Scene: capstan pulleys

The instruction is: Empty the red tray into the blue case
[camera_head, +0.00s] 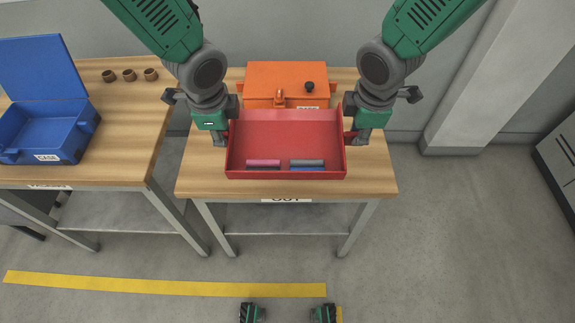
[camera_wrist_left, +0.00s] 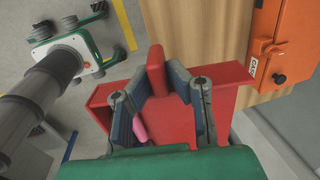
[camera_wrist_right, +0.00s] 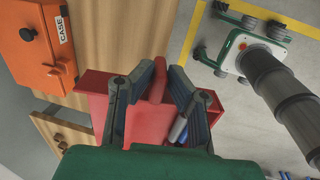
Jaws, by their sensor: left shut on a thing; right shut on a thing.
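The red tray (camera_head: 285,130) is held between my two grippers above the middle table. Inside it, along its near side, lie a pink cylinder (camera_head: 263,163), a grey cylinder (camera_head: 307,162) and a blue piece (camera_head: 307,169). My left gripper (camera_head: 222,138) is shut on the tray's left handle, a red tab that shows in the left wrist view (camera_wrist_left: 156,72). My right gripper (camera_head: 351,137) is shut on the right handle, seen in the right wrist view (camera_wrist_right: 157,80). The blue case (camera_head: 47,155) stands open on the left table, its lid raised at the back.
An orange case (camera_head: 288,80) with a closed lid sits behind the tray on the middle table (camera_head: 200,183). Several small brown cups (camera_head: 129,75) stand at the back of the left table (camera_head: 130,150). A gap separates the two tables. A yellow line (camera_head: 160,285) crosses the floor.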

